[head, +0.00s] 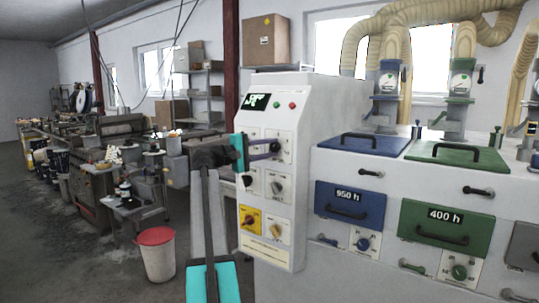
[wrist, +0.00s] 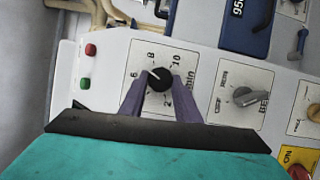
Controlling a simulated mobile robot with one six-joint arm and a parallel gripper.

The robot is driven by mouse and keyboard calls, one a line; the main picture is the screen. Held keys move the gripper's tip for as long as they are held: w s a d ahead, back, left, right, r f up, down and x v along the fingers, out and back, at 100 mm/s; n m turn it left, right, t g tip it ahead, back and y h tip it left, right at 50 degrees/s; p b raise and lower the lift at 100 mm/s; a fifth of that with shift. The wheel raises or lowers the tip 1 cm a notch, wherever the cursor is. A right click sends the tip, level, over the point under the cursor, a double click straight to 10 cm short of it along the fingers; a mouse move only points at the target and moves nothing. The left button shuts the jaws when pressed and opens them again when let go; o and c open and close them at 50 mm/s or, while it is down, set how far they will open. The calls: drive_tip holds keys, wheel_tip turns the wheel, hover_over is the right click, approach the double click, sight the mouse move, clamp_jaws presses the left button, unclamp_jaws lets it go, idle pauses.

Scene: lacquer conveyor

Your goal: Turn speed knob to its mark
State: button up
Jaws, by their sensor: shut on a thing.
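The speed knob (wrist: 160,79) is black and round, on a white dial plate (wrist: 183,58) with the numbers 2, 6, 8 and 10 and the letters "min". Its white pointer line points to the upper left in the wrist view, roughly between 6 and 8. My gripper (wrist: 160,88) has its two purple fingers shut on the knob, one on each side. In the head view my gripper (head: 270,147) reaches the upper part of the white control panel (head: 290,110); the knob is mostly hidden there. I cannot make out a separate mark on the dial.
A grey knob (wrist: 244,97) sits beside the dial. Red (wrist: 90,49) and green (wrist: 84,84) buttons lie on its other side. A yellow-plated switch (head: 250,221) is lower on the panel. Blue (head: 350,205) and green (head: 445,228) drawers stand to the right.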

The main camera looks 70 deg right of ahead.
drive_tip(key=m, duration=0.2)
drive_tip(key=m+t+y+b, duration=0.1)
drive_tip(key=m+t+b, duration=0.1)
drive_tip(key=m, duration=0.1)
drive_tip(key=shift+s+r+m+y, duration=0.1)
drive_tip(key=shift+r+m+y, duration=0.15)
drive_tip(key=shift+m+y, duration=0.05)
idle(0.4)
drive_tip(key=o, duration=1)
drive_tip(key=shift+o, duration=0.2)
drive_tip(key=v, duration=1.4)
drive_tip(key=shift+b, duration=0.4)
